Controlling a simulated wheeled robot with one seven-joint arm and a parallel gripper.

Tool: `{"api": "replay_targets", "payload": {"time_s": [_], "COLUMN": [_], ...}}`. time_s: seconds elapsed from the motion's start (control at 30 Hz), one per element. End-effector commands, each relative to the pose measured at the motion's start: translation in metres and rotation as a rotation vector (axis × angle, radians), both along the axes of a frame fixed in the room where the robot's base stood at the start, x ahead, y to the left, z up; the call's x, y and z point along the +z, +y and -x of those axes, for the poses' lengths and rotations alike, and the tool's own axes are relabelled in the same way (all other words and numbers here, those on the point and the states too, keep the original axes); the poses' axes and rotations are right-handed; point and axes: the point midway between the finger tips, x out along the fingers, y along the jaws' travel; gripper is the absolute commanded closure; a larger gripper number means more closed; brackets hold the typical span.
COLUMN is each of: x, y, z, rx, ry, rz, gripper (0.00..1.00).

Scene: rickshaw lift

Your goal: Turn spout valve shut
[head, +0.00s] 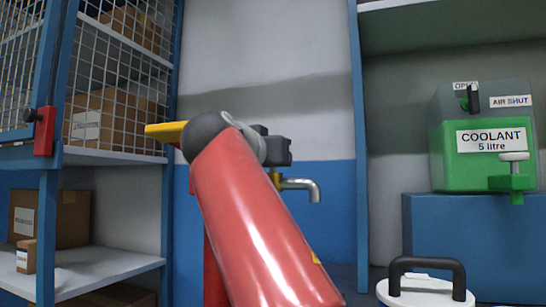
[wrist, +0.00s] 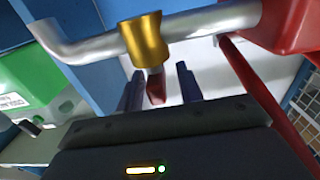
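A metal spout (head: 303,187) with a downturned end sticks out near the blue wall band, partly hidden by my red arm. In the wrist view the spout (wrist: 195,22) crosses the top, with a brass valve collar (wrist: 145,40) on it. A red valve handle (wrist: 156,88) extends from the collar. My gripper (wrist: 158,86) is open, its two dark fingers on either side of the red handle, with gaps visible. In the head view my gripper (head: 278,150) is just above the spout; its fingertips are hard to see there.
A green coolant tank (head: 465,165) with its own tap stands on a blue cabinet at right. A white lid with a black handle (head: 428,270) is at lower right. A blue caged shelf (head: 115,155) with boxes stands at left. A red body (wrist: 295,25) adjoins the spout.

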Motion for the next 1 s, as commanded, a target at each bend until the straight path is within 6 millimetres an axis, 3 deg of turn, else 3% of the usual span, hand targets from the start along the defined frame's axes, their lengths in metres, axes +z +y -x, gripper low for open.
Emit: {"api": "replay_targets", "payload": {"time_s": [0.33,0.7,1.0], "x": [0.001,0.0,0.001], "y": [0.002,0.023,0.027], "z": [0.007,0.061,0.074], "rx": [0.003,0.004,0.0], "ry": [-0.006,-0.004,-0.003], "rz": [-0.001,-0.001,0.0], "gripper": [0.64,0.64,0.64]}}
